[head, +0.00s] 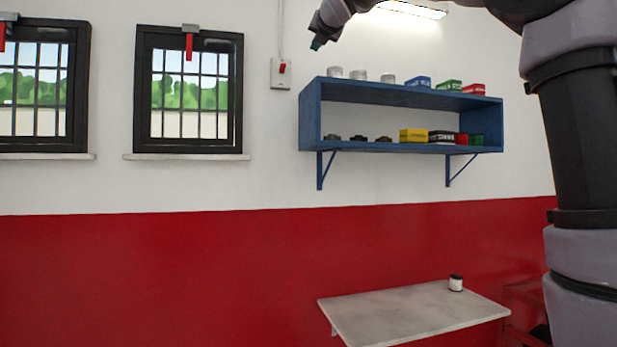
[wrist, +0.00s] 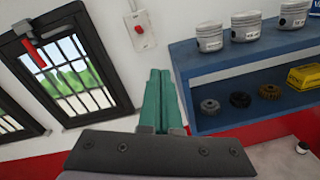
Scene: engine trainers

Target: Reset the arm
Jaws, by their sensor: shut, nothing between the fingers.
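My arm rises along the right edge of the head view and reaches over the top of the picture. My gripper (head: 318,44) shows small at the top centre of the head view, high in front of the wall, left of and above the blue shelf. In the wrist view my gripper (wrist: 159,78) has its two green fingers together, with nothing between them. It points toward the white wall between the window (wrist: 68,68) and the shelf, and touches nothing that I can see.
The blue wall shelf (head: 410,97) holds pistons, small gears and coloured boxes. A red switch (head: 281,72) is on the wall. Barred windows (head: 190,90) are at the left. A white wall table (head: 410,318) with a small jar (head: 455,283) stands below.

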